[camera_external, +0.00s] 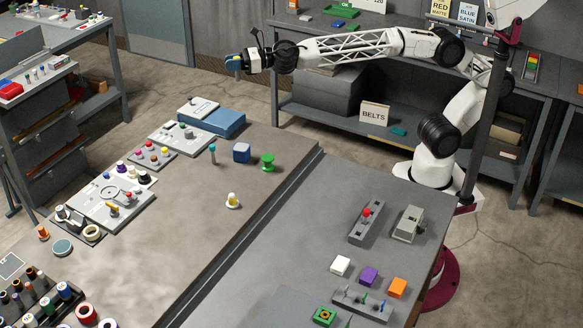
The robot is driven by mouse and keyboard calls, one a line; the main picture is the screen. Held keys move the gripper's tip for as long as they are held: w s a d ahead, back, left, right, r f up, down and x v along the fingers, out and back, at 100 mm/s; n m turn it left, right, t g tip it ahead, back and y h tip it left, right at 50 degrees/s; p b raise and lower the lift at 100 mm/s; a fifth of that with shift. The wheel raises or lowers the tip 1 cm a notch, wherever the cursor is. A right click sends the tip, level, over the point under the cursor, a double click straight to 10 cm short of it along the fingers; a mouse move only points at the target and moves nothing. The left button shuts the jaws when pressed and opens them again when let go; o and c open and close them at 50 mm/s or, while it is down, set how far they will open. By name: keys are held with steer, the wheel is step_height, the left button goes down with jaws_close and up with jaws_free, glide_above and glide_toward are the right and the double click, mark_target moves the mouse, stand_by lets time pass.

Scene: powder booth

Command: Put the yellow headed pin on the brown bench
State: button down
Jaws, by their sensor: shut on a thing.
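My gripper (234,63) is at the far left end of my outstretched arm, high in the air beyond the back edge of the brown bench (185,240). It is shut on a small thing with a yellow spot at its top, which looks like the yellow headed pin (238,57). The brown bench is the large brownish top at centre left, apart from and below my gripper.
A grey bench (270,270) adjoins right.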

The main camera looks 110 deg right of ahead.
steer(key=shift+s+a+r+n+y, duration=0.2)
steer(key=shift+a+r, duration=0.15)
steer(key=shift+r, duration=0.25)
steer(key=shift+s+a+r+n+y, duration=0.1)
steer(key=shift+a+r+y, duration=0.1)
steer(key=shift+a+r, duration=0.3)
steer(key=shift+r, duration=0.3)
steer(key=shift+w+d+f, duration=0.1)
steer(key=shift+w+f, duration=0.05)
steer(key=shift+f, duration=0.2)
steer(key=w+d+f+m+g+h, duration=0.1)
steer(key=w+d+f+m+h, duration=0.2)
steer(key=f, duration=0.7)
steer(key=w+f+m+g+h, duration=0.1)
steer(key=w+f+m+h, duration=0.2)
steer(key=f, duration=0.7)
steer(key=s+f+m+g+h, duration=0.1)
steer(key=s+f+h, duration=0.2)
steer(key=f, duration=1.2)
steer(key=shift+a+f+g+h, duration=0.2)
steer(key=shift+f+g+h, duration=0.15)
steer(key=shift+h, duration=0.35)
steer(key=shift+w+f, duration=0.1)
steer(key=w+f, duration=0.1)
steer(key=w, duration=1.4)
steer(key=shift+d+f, duration=0.2)
steer(key=shift+d, duration=0.05)
